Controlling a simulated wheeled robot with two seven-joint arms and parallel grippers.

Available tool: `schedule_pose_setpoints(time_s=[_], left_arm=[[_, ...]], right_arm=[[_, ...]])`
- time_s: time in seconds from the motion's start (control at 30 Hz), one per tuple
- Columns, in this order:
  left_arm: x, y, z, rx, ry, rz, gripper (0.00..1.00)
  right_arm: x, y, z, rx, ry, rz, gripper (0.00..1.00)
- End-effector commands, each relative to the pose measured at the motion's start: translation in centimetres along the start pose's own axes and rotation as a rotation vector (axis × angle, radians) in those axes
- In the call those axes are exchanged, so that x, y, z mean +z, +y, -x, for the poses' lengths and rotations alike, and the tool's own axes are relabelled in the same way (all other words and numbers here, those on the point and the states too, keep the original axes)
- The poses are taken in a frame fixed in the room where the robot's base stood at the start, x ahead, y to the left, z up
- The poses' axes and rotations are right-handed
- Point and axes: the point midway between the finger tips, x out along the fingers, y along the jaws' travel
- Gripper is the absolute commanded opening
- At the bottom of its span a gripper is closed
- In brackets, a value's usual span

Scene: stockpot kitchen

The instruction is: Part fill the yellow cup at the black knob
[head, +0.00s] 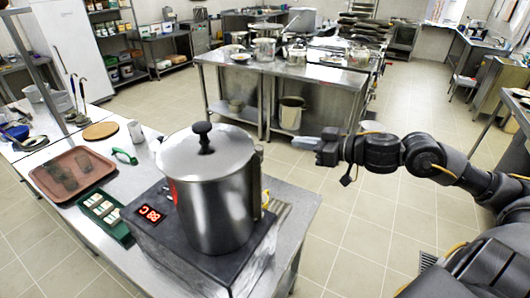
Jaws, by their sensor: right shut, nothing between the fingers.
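A large steel stockpot (215,205) with a lid stands on a dark heating base (165,235) with a lit red display. A black knob (203,130) tops the lid. Another small black part (259,152) shows at the pot's right edge; I cannot tell if it is a tap knob. A small yellow patch (265,198) shows at the pot's right side; mostly hidden, it may be the yellow cup. My right gripper (303,142) is shut and empty, held in the air to the right of the pot, apart from it. My left gripper is out of view.
Left of the pot are a brown tray (55,195), a green box (107,214) with pale pieces, a green-handled item (124,155), a can (136,131) and a round board (100,131). A slatted piece (280,213) lies right of the pot. A steel table (240,62) stands behind.

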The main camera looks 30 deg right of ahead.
Motion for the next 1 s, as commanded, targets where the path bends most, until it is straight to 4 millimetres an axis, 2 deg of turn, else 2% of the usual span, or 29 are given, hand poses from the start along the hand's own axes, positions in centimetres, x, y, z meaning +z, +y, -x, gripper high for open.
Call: schedule_pose_setpoints(time_s=[0.03,0.1,0.2,0.67,0.87,1.0], left_arm=[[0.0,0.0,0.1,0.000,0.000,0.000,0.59],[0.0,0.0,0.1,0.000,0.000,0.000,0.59],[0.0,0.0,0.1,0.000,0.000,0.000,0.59],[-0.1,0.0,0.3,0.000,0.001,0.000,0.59],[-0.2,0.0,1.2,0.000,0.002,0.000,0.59],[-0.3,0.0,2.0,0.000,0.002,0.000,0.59]], right_arm=[[-0.7,-1.4,0.4,-0.027,-0.002,-0.002,0.00],[-1.2,-2.7,0.7,-0.051,-0.006,-0.013,0.00],[-1.5,-3.6,1.0,-0.067,-0.010,-0.021,0.00],[-1.7,-3.5,0.8,-0.066,-0.005,-0.026,0.00],[-1.9,-3.5,-0.4,-0.063,-0.003,-0.029,0.00],[-2.0,-3.8,-1.9,-0.068,-0.002,-0.028,0.00]])
